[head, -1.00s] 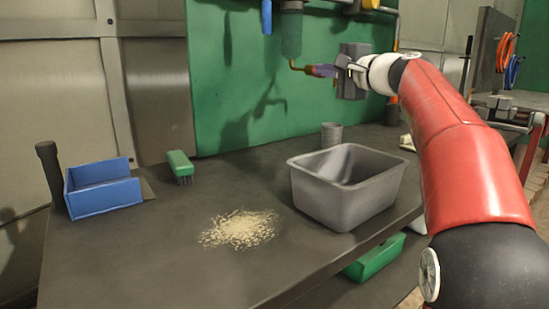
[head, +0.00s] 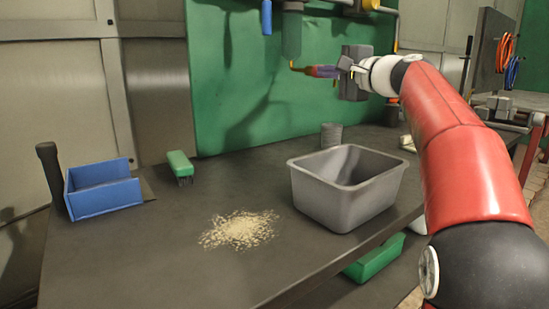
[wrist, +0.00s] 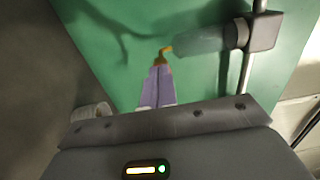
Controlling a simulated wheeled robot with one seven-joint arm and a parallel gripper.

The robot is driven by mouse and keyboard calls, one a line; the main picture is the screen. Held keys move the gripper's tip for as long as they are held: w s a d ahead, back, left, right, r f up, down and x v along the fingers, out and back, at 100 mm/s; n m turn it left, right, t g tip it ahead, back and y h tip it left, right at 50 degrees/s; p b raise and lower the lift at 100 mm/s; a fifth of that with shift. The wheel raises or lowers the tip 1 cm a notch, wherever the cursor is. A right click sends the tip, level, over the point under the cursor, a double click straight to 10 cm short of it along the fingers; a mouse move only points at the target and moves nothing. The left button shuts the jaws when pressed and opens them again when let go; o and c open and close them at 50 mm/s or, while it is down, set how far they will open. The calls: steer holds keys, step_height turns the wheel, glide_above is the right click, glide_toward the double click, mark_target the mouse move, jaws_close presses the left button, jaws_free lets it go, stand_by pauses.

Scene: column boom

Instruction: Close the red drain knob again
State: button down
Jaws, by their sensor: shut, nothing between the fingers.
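A clear grey-green filter bowl (head: 291,36) hangs from the pipework in front of the green panel. A small orange-yellow piece (head: 293,66) shows just under it; it is too small to tell whether this is the red drain knob or how it is turned. My gripper (head: 308,70) reaches in from the right, its purple-looking fingers shut and empty, tips close to that piece. In the wrist view the bowl (wrist: 200,41) lies sideways, with the orange-yellow piece (wrist: 166,50) between its end and my fingertips (wrist: 160,65). Whether the tips touch it is unclear.
The dark bench (head: 150,250) below bears a grey bin (head: 345,215), a metal cup (head: 331,136), a blue tray (head: 103,190), a green brush (head: 180,163) and scattered pale granules (head: 240,230). The green panel (head: 235,80) stands close behind my fingers.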

steer(key=shift+f, duration=0.35)
steer(key=shift+s+a+b, duration=0.1)
steer(key=shift+b, duration=0.25)
steer(key=b+v, duration=0.2)
steer(key=v, duration=0.4)
steer(key=shift+s+a+b, duration=0.1)
steer(key=shift+a+b, duration=0.1)
steer(key=shift+b, duration=0.2)
stand_by(0.3)
